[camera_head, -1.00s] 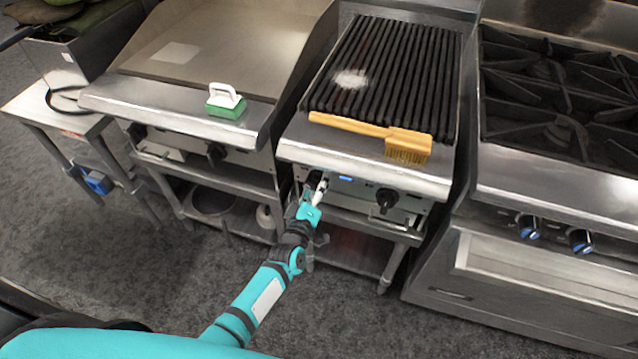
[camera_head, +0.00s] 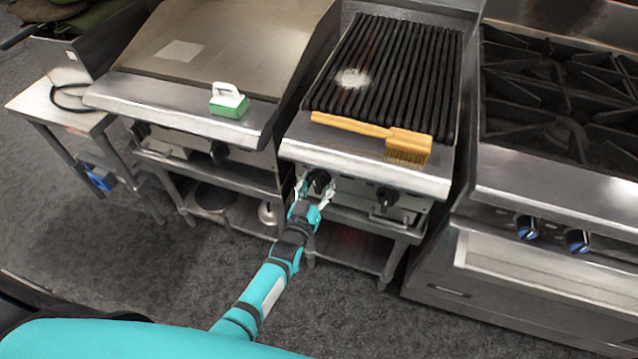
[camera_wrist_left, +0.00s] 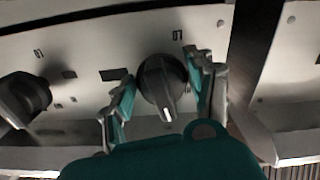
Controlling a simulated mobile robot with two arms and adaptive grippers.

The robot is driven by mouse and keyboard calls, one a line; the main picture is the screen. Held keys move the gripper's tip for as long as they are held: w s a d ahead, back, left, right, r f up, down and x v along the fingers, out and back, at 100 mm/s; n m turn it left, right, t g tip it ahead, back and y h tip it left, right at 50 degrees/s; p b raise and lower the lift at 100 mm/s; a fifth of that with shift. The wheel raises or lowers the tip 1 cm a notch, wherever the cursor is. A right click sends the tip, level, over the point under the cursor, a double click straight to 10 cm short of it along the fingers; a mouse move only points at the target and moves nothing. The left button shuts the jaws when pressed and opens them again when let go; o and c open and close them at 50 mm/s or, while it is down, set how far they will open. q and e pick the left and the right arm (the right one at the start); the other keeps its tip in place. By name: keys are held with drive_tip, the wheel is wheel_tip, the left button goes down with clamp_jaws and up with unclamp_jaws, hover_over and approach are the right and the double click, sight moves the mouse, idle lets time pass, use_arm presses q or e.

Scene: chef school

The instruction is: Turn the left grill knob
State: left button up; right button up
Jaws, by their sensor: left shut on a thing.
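The left grill knob (camera_head: 319,180) is black and round, on the front panel under the ribbed grill. My left gripper (camera_head: 314,190) is at it, with one finger on each side. In the left wrist view the knob (camera_wrist_left: 162,82) sits between the fingers, its white pointer line toward the bottom of the picture. The gripper is shut on the knob, though slim gaps seem to show beside it from this angle. The right grill knob (camera_head: 387,196) is free; it also shows at the left of the wrist view (camera_wrist_left: 22,98). My right gripper is not in view.
A brush with a yellow handle (camera_head: 360,126) lies on the grill's front ledge. A green and white scrubber (camera_head: 229,100) stands on the griddle's front ledge to the left. A burner range with blue-marked knobs (camera_head: 527,228) is at the right. The floor in front is clear.

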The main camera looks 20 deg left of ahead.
use_arm(q)
drive_tip(key=shift+f+m, duration=0.15)
drive_tip(key=shift+m, duration=0.95)
drive_tip(key=shift+s, duration=0.1)
drive_tip(key=o, duration=0.8)
drive_tip(key=s, duration=1.2)
drive_tip(key=shift+a, duration=0.25)
